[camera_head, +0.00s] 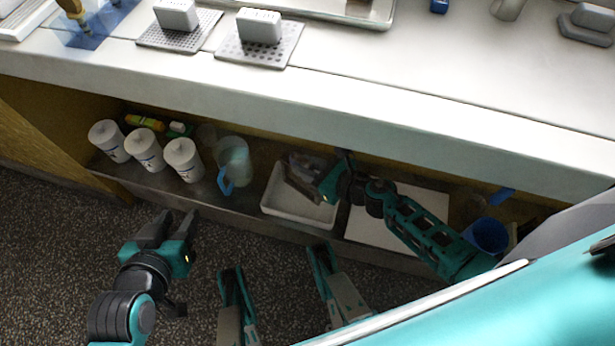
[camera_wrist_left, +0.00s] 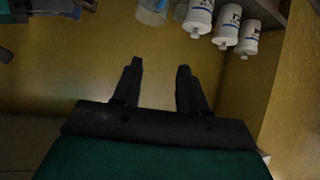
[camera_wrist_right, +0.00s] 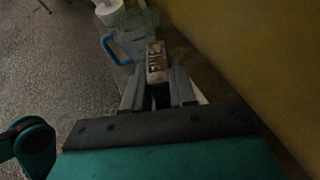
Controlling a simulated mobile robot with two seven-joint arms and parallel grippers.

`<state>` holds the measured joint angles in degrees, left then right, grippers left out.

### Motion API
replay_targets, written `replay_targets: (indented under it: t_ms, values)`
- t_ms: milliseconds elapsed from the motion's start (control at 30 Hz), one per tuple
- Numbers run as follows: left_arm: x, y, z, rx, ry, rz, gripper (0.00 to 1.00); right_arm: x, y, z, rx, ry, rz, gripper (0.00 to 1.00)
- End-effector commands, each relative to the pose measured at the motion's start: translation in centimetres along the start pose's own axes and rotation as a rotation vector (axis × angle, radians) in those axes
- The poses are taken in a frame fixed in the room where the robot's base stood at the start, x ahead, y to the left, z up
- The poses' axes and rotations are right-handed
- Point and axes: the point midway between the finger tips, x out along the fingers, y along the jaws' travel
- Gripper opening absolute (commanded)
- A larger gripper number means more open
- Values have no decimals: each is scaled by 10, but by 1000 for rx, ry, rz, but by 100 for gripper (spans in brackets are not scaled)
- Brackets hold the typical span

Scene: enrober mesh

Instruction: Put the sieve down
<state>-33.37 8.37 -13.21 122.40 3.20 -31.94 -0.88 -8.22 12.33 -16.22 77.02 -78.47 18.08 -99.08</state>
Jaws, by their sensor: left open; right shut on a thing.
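The sieve (camera_head: 301,178) is a brownish framed piece at a white tray (camera_head: 291,215) on the low shelf, tilted in the head view. My right gripper (camera_head: 335,176) is shut on it at its right side.
Several white canisters (camera_head: 146,151) and a clear jug (camera_head: 233,158) with a blue handle stand left of the tray. A white board (camera_head: 369,229) and a blue cup (camera_head: 487,235) are to the right. The counter (camera_head: 300,105) overhangs the shelf.

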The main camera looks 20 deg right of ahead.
Motion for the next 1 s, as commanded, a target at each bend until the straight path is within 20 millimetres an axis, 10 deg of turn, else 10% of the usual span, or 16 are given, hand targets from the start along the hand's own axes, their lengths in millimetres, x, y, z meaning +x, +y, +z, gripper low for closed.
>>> replay_targets:
  t_ms: [667, 700, 1000]
  values:
    - [11, 6, 1, -5, 11, 17, 43, 15, 0, -34, 1, -1, 0, 0]
    - [11, 6, 1, -5, 11, 17, 43, 14, 0, -34, 0, 0, 0, 30]
    - [12, 5, 3, -5, 8, 15, 43, 14, 0, -34, 0, 1, 0, 51]
